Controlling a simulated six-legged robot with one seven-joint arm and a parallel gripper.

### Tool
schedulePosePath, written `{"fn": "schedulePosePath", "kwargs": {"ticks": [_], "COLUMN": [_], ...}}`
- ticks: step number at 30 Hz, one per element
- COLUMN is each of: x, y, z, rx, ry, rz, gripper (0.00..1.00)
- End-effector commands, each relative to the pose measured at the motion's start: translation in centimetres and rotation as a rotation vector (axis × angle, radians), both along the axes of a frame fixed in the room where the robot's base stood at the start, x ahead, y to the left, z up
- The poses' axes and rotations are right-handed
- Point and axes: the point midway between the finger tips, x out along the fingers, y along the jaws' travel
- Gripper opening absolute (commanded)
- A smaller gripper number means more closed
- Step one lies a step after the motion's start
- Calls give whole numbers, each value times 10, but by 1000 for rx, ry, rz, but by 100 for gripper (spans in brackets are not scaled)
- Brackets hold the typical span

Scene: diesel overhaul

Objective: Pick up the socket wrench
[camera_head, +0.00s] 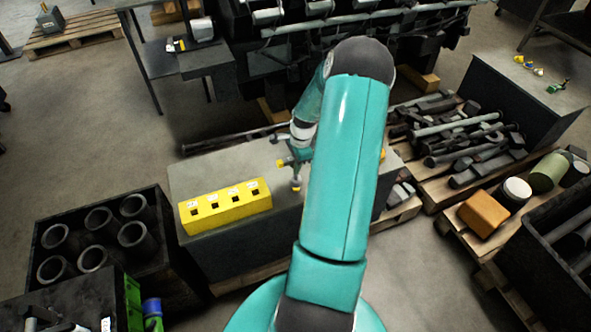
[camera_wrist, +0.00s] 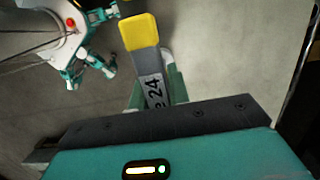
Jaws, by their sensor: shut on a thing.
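The socket wrench (camera_wrist: 152,68) is a grey bar with a yellow end and a label reading 24 in the wrist view. My gripper (camera_wrist: 156,88) is shut on it, with a green finger on each side. In the head view my gripper (camera_head: 296,160) is above the grey bench top, right of the yellow block (camera_head: 226,206). A small part of the wrench (camera_head: 296,184) shows below the gripper; my arm hides some of the area. I cannot tell whether the wrench touches the bench. The block has several square holes with white labels.
The grey bench (camera_head: 205,172) is bare behind the block. A dark crate (camera_head: 60,211) with several grey cylinders stands at the left. A pallet with dark bars (camera_head: 462,125) is at the right, and an orange block (camera_head: 482,213) lies in front of it. An engine stands behind.

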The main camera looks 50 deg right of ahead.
Motion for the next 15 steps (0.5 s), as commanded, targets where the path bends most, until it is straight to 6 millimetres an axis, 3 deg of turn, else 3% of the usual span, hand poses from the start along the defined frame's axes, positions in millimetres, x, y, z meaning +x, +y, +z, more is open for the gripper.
{"fn": "schedulePosePath", "kwargs": {"ticks": [9, 15], "x": [-52, -96], "y": [22, 41], "z": [63, 82], "rx": [-4, -2], "ry": [2, 2], "rz": [-4, -4], "gripper": [0, 0]}}
